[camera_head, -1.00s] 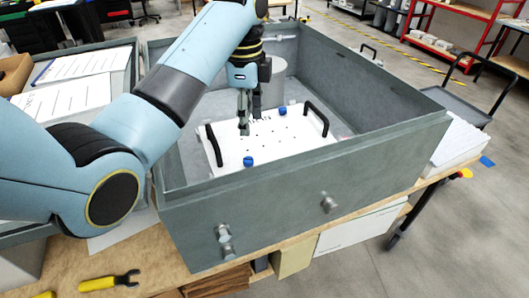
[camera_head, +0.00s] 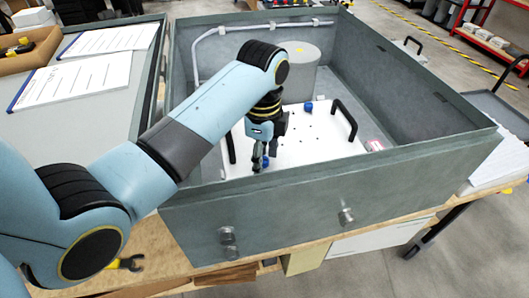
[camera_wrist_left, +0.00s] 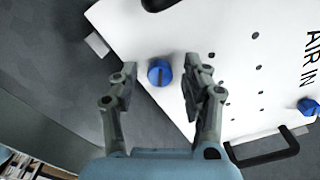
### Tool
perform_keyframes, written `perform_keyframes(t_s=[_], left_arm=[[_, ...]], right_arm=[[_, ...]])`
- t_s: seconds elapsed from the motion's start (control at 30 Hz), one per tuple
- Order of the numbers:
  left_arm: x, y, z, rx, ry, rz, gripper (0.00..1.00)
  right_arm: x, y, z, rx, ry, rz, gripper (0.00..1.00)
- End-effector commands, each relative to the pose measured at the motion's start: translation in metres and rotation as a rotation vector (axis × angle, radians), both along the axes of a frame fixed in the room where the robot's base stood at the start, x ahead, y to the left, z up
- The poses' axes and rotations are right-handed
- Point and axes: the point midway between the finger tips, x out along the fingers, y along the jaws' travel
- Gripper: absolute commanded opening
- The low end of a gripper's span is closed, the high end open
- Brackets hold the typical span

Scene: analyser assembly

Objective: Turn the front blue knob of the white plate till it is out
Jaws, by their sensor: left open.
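The white plate (camera_head: 318,142) lies inside the grey open-topped box, with black handles and two blue knobs. The front blue knob (camera_head: 265,161) is partly hidden by my left gripper (camera_head: 261,166) in the head view. In the left wrist view the front knob (camera_wrist_left: 159,73), with a dark slot across its top, sits between the two spread fingertips of my left gripper (camera_wrist_left: 161,66). The fingers look apart from the knob; their height over it is hard to tell. The back blue knob (camera_head: 308,107) also shows in the left wrist view (camera_wrist_left: 308,107). My right gripper is out of view.
The box walls (camera_head: 330,196) rise around the plate, the front one close to my left gripper. A grey cylinder (camera_head: 296,72) stands behind the plate. Black handles (camera_head: 345,119) stick up at the plate's sides. A yellow tool (camera_head: 125,263) lies on the bench in front.

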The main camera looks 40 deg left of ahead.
Motion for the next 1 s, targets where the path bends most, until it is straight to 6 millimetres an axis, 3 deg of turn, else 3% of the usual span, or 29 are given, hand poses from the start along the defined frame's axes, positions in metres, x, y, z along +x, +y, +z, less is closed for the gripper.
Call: perform_keyframes(t_s=[0.07,0.43,0.77,1.0], left_arm=[[0.000,0.000,0.000,0.000,0.000,0.000,0.46],[0.000,0.000,0.000,0.000,0.000,0.000,0.00],[0.000,0.000,0.000,0.000,0.000,0.040,0.00],[0.001,0.000,0.000,0.000,0.000,0.177,0.00]], right_arm=[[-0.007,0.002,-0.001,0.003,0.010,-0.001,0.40],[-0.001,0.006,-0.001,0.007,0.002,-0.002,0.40],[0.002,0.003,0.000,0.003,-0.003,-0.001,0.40],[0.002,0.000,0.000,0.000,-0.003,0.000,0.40]])
